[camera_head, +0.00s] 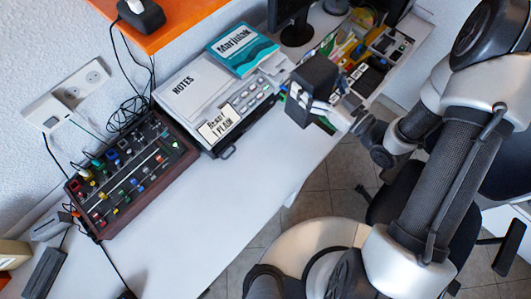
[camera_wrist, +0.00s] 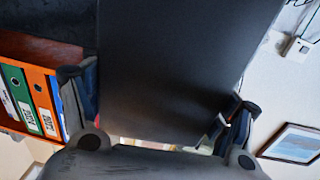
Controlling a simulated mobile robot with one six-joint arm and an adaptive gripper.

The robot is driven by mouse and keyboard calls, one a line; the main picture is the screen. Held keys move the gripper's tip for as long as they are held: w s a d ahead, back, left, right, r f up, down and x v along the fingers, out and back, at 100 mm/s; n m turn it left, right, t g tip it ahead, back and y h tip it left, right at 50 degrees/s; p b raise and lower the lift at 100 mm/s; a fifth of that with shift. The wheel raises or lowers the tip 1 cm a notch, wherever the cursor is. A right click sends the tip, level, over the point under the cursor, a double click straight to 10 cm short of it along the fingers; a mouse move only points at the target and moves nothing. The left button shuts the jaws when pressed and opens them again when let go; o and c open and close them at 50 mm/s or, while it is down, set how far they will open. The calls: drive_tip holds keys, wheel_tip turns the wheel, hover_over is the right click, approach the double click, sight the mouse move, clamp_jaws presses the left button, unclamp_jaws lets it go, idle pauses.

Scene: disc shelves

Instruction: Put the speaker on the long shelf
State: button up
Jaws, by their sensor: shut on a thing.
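The black box-shaped speaker (camera_head: 314,77) is held in my gripper (camera_head: 325,105) above the right end of the white desk, in the head view. In the wrist view the speaker (camera_wrist: 180,60) is a large dark block filling the middle, with the fingers of my gripper (camera_wrist: 160,98) pressed on its two sides. An orange shelf (camera_head: 188,19) is on the wall at the top left of the head view, away from my gripper. Only part of it shows, so I cannot tell its full length.
A black device (camera_head: 146,17) with a cable sits on the orange shelf. The desk (camera_head: 235,195) holds a mixer (camera_head: 130,180), a notes box (camera_head: 190,85), a teal book (camera_head: 242,48) and a monitor. The desk's front middle is clear. Binders (camera_wrist: 40,105) stand in an orange compartment in the wrist view.

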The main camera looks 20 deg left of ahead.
sight(292, 112)
drive_tip(key=shift+n+g+y, duration=0.3)
drive_tip(key=shift+n+g, duration=0.2)
drive_tip(key=shift+g, duration=0.2)
drive_tip(key=a+f+b, duration=0.1)
drive_tip(key=f, duration=0.4)
drive_tip(key=s+a+f+b, duration=0.1)
drive_tip(key=f, duration=0.3)
drive_tip(key=a+f+b, duration=0.1)
drive_tip(key=f+b, duration=0.1)
drive_tip(key=f, duration=0.3)
drive_tip(key=shift+s+a+f, duration=0.3)
drive_tip(key=shift+f+b, duration=0.8)
drive_tip(key=shift+f, duration=1.6)
drive_tip(key=shift+f, duration=0.1)
drive_tip(key=o, duration=1.6)
drive_tip(key=shift+f, duration=0.15)
drive_tip(key=o, duration=0.4)
drive_tip(key=shift+o, duration=0.2)
